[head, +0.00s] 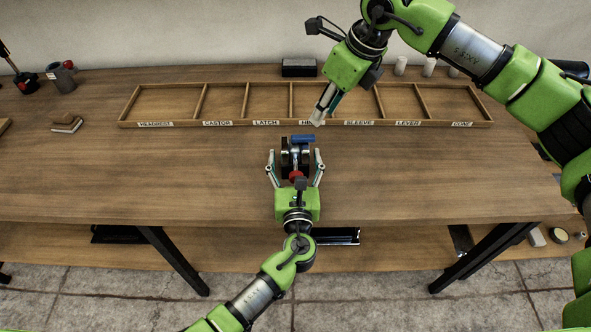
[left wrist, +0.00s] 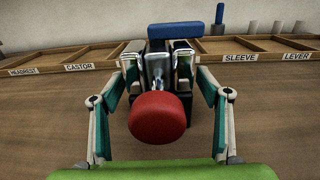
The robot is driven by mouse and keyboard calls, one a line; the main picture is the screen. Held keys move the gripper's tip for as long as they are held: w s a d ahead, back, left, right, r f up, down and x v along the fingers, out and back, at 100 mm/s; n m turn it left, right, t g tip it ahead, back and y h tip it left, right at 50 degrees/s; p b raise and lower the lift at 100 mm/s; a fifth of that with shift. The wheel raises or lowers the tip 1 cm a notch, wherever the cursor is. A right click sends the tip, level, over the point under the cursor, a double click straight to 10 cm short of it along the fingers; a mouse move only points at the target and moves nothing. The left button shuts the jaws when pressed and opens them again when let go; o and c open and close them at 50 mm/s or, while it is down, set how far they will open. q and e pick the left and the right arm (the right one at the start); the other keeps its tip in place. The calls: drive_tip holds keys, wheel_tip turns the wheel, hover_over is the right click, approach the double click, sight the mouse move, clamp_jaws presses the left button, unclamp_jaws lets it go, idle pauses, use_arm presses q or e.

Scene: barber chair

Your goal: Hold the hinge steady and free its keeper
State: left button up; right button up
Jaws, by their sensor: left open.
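The hinge (head: 289,160) stands on the wooden table, in front of the labelled tray. It has dark and metal plates, a blue piece (head: 303,138) at its back top and a red round knob (head: 296,175) at its front. In the left wrist view the red knob (left wrist: 160,117) faces me, with bright metal plates behind it and the blue piece (left wrist: 178,31) above. Which part is the keeper I cannot tell. My left gripper (head: 296,170) is open, its fingers on either side of the hinge. My right gripper (head: 320,115) hangs above the tray's front edge, behind the hinge.
A wooden tray (head: 222,122) with labelled, empty-looking compartments lies behind the hinge. A black box (head: 299,68) and white cylinders (head: 400,65) stand behind it. A brown block (head: 66,124) and a grey mug (head: 62,78) are at the left. The table's front is mostly clear.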

use_arm(q)
drive_tip(key=shift+w, duration=0.35)
drive_tip(key=c, duration=1.7)
drive_tip(key=shift+o, duration=0.2)
use_arm(e)
drive_tip(key=shift+o, duration=0.2)
